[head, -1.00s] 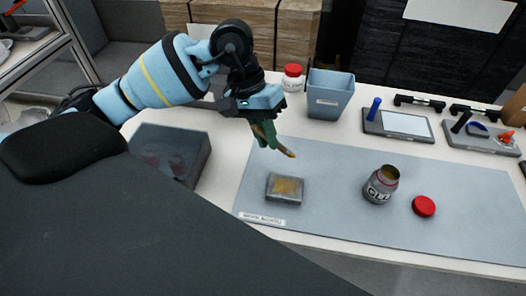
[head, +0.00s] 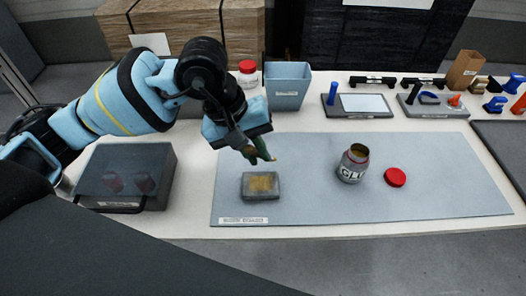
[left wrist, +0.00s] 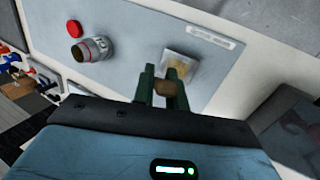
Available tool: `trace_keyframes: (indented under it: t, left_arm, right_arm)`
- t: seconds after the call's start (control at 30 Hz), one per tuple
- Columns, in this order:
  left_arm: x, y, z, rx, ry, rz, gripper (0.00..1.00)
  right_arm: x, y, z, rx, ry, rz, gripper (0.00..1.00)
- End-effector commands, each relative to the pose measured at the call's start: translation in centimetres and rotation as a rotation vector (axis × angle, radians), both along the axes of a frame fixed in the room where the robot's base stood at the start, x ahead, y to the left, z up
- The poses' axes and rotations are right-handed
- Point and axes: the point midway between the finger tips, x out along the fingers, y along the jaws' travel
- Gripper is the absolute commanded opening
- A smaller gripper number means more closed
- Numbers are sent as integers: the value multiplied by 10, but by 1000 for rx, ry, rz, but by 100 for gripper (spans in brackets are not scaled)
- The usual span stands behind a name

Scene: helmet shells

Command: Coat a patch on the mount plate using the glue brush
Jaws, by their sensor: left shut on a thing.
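My left gripper (head: 258,152) is shut on the glue brush (head: 271,157), whose pale tip points to the right, just above and behind the mount plate. The brush's brown handle (left wrist: 165,88) shows between the green fingers in the left wrist view. The mount plate (head: 261,195) is a small grey block lying on the mat, with a yellowish patch (head: 262,183) on its top. I cannot tell whether the bristles touch it; they appear apart. The open glue jar (head: 353,165) stands upright to the right, with its red lid (head: 395,177) beside it. My right gripper is out of view.
A grey mat (head: 300,210) covers the middle of the white table. A dark grey box (head: 125,175) stands at left. Behind the mat are a blue-grey bin (head: 287,88), a white red-lidded jar (head: 248,74) and tool trays (head: 360,106). The mat's right part is clear.

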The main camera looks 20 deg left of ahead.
Motion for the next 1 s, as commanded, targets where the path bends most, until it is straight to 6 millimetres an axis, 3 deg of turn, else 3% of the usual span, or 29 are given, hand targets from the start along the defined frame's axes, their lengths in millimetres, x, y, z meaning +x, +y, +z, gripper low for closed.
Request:
trace_keyframes:
  t: [0.13,0.47,1.0]
  left_arm:
    - [-1,-12,-1,-8,-3,50,0]
    - [0,-13,-5,-9,-1,61,0]
    - [3,-14,-52,-9,2,48,0]
  right_arm:
    - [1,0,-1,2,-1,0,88]
    - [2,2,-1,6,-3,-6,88]
    - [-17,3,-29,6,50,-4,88]
